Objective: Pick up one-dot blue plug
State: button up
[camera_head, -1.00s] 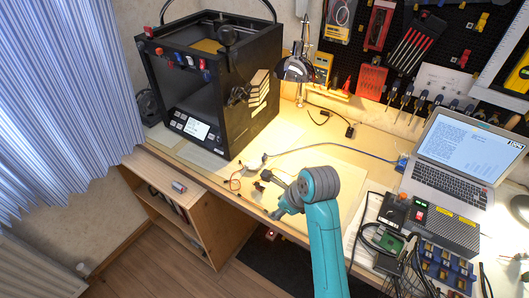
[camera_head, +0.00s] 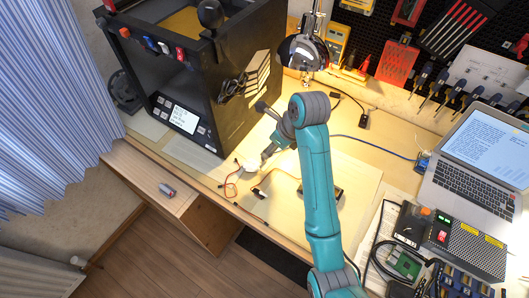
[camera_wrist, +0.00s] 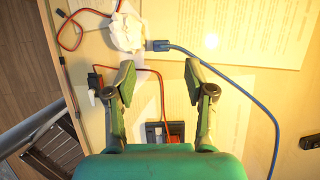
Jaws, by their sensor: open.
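Several small red, blue and white pieces sit along the front top edge of the black 3D printer (camera_head: 240,65). One of them is a blue piece (camera_head: 150,43); I cannot make out any dots on it. In the wrist view, a blue cable's blue plug (camera_wrist: 159,45) lies beside a crumpled white thing (camera_wrist: 127,32). My gripper (camera_wrist: 159,80) is open and empty above the desk, with that plug just beyond its fingertips in the picture. In the head view, my gripper (camera_head: 263,152) is in front of the printer, partly hidden by my arm.
A desk lamp (camera_head: 302,50) stands behind my arm. A laptop (camera_head: 478,155) and a power supply box (camera_head: 465,245) fill the right. Red wire (camera_wrist: 76,22) and a dark box (camera_wrist: 155,132) lie below my gripper. A shelf (camera_head: 150,192) stands at left.

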jog(key=shift+x, duration=4.25)
jog(key=shift+d, duration=0.1)
jog(key=c, duration=0.9)
